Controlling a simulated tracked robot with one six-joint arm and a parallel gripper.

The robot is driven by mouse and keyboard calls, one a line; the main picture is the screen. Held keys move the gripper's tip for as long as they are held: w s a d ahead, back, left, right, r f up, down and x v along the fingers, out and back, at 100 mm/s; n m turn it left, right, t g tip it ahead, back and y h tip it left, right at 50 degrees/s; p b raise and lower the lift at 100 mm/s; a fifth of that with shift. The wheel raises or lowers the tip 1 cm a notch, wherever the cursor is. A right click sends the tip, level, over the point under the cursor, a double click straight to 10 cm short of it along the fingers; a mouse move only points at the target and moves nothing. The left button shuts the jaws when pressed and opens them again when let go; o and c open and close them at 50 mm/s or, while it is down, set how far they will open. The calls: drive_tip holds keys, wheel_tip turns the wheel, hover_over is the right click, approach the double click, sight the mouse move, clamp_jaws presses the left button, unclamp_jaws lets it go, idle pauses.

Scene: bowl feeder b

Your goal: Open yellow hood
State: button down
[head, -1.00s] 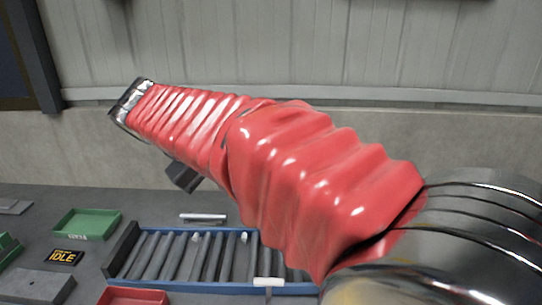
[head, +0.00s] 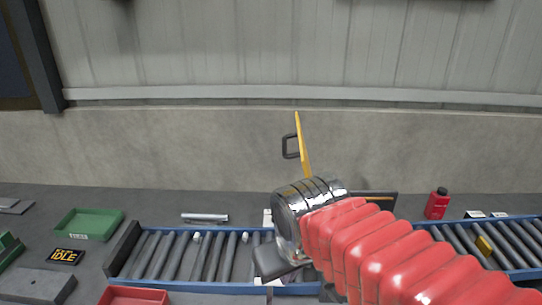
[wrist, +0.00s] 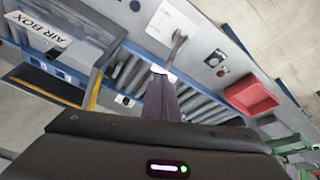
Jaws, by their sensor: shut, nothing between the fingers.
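The yellow hood (head: 303,145) shows in the head view as a thin, nearly upright panel, seen almost edge-on, with its top leaning slightly left. A black loop handle (head: 285,147) sticks out from its left face. My arm hides the hood's lower part. In the wrist view, a yellow strip (wrist: 95,90) at the left may be its edge. My gripper (wrist: 160,80) is shut and empty over the roller conveyor in the wrist view. In the head view its fingers are hidden or unclear beside the black housing, below and left of the hood.
A blue-framed roller conveyor (head: 130,270) runs along the bench. A grey AIR BOX (wrist: 60,45) and a lever on a white plate (wrist: 165,25) are near my gripper. A green tray (head: 90,224), red tray (head: 135,297) and red bottle (head: 437,204) stand around.

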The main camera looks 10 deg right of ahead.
drive_tip(key=s+d+m+t, duration=0.1)
drive_tip(key=s+d+m, duration=0.1)
drive_tip(key=s+d, duration=0.2)
drive_tip(key=shift+s+d+f+m, duration=0.15)
drive_tip(key=shift+s+f+m, duration=0.15)
